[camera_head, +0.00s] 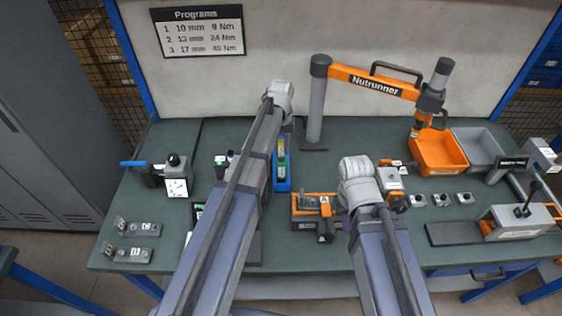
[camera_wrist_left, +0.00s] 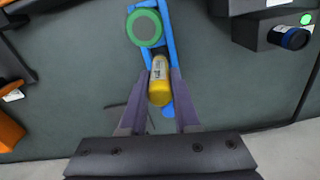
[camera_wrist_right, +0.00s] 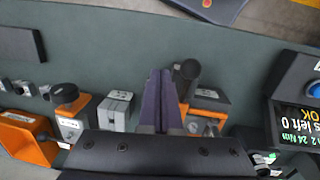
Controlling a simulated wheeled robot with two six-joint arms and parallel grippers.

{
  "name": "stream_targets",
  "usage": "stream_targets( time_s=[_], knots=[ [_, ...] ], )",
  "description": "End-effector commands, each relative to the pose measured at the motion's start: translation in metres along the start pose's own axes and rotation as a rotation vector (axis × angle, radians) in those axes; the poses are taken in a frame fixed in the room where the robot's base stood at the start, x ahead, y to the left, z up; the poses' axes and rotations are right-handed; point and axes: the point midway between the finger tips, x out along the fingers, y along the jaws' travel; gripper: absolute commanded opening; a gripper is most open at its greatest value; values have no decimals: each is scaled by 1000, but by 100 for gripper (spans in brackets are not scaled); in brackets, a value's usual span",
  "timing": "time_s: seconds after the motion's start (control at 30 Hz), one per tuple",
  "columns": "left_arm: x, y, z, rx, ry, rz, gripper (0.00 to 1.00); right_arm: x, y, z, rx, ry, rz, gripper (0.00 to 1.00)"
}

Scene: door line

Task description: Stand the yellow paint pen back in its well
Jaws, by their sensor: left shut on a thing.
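The yellow paint pen (camera_wrist_left: 160,85) is between the two fingers of my left gripper (camera_wrist_left: 160,74), which is shut on it. The pen's rounded end faces the left wrist camera. The pen is over the blue rack (camera_wrist_left: 168,22); I cannot tell whether its far end is inside a well. A green-capped pen (camera_wrist_left: 146,27) stands in the rack beside it. In the head view the blue rack (camera_head: 282,186) is partly hidden by my left arm. My right gripper (camera_wrist_right: 159,76) is shut and empty, above the bench near an orange-and-grey fixture.
A dark device with a blue knob (camera_wrist_left: 294,38) stands to the right in the left wrist view. An orange bin (camera_head: 438,150) and a grey bin (camera_head: 476,147) stand at the right. The nutrunner arm (camera_head: 372,84) reaches across the back.

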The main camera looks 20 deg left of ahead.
Motion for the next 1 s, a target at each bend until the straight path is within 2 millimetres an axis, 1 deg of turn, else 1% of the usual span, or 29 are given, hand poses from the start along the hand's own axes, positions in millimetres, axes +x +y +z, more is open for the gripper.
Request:
stream_targets(
  time_s=[0.03, 0.17, 0.23, 0.53, 0.8, 0.93, 0.97, 1.0],
  knots=[
    [5, 0, 0, 0, 0, 0, 0, 5, 0, 0, 0, 0, 0, 0],
    [4, 0, 0, 0, 0, 0, 0, 4, 0, 0, 0, 0, 0, 0],
    [7, 0, 0, 0, 0, 0, 0, 7, -1, 0, 0, 0, 0, 0],
    [41, 0, 0, 0, 0, 0, 0, 41, -4, -2, 0, 0, 0, 0],
    [40, 0, 0, 0, 0, 0, 0, 40, -4, -2, 0, 0, 0, 0],
    [43, 0, 0, 0, 0, 0, 0, 43, -4, -2, 0, 0, 0, 0],
    [42, 0, 0, 0, 0, 0, 32, 42, -4, -2, 0, 0, 0, 0],
    [42, 0, 0, 0, 0, 0, 37, 42, -4, -2, 0, 0, 0, 0]
  ],
)
